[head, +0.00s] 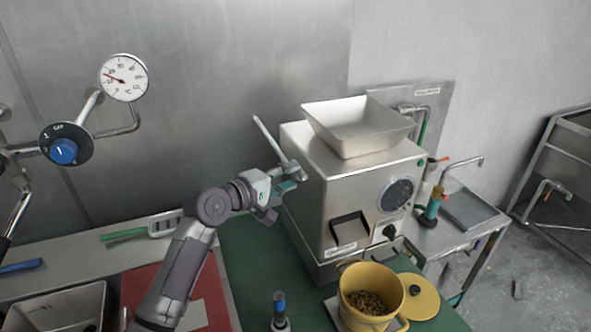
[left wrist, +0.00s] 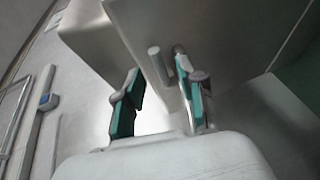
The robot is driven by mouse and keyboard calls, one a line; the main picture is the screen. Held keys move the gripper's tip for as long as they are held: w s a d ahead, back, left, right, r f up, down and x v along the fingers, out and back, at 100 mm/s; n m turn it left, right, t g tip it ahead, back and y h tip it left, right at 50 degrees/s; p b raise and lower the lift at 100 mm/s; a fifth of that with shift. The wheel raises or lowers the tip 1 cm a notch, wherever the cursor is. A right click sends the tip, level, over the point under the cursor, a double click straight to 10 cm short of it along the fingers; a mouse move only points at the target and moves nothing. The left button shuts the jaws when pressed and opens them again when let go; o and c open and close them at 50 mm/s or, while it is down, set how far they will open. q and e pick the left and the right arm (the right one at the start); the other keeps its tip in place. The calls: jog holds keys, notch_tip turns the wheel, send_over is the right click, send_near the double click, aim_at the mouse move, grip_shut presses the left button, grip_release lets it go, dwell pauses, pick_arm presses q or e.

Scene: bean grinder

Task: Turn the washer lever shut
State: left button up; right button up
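A pale rod-like lever (head: 267,135) stands tilted at the left side of the metal machine (head: 345,195) with a hopper. I cannot tell whether it is the washer lever. A small orange handle (head: 441,160) also shows on the pipework behind the machine at right. My left gripper (head: 285,183) is at the machine's left side, close to the lever's lower end. In the left wrist view its teal-padded fingers (left wrist: 160,98) are apart, with a short grey peg (left wrist: 158,64) just beyond the gap, against the machine. Contact cannot be told. My right gripper is not in view.
A yellow pot (head: 357,311) of beans stands in front of the machine, with its yellow lid (head: 420,297) beside it. A blue-topped tool (head: 279,309) stands on the green mat (head: 247,262). A blue knob (head: 63,151) and a gauge (head: 123,78) are at left.

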pick_arm(q)
jog(key=shift+x, duration=1.3)
grip_shut()
